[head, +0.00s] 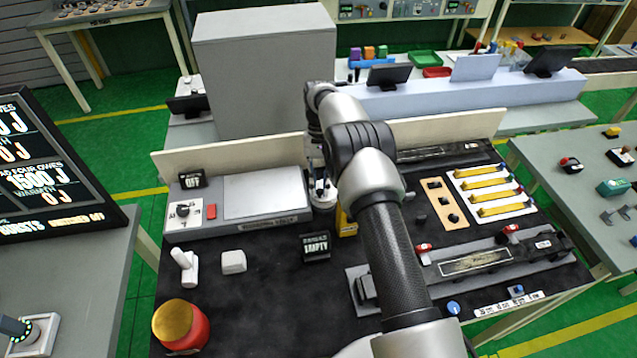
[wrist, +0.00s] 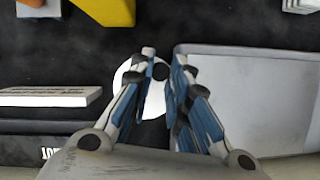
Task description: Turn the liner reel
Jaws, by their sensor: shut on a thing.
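A white round disc with a dark centre, which looks like the liner reel (wrist: 126,76), shows between and behind my fingers in the wrist view. My gripper (wrist: 160,62) is over it, its blue-padded fingers close together around the dark centre piece. In the head view my gripper (head: 321,188) points down at the table's back middle, just right of the grey box with the pale top plate. The picture does not show how far the reel is turned.
A yellow part (head: 346,226) is close by. A red-and-gold button (head: 180,325) is at front left. A rail fixture (head: 475,262) lies right.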

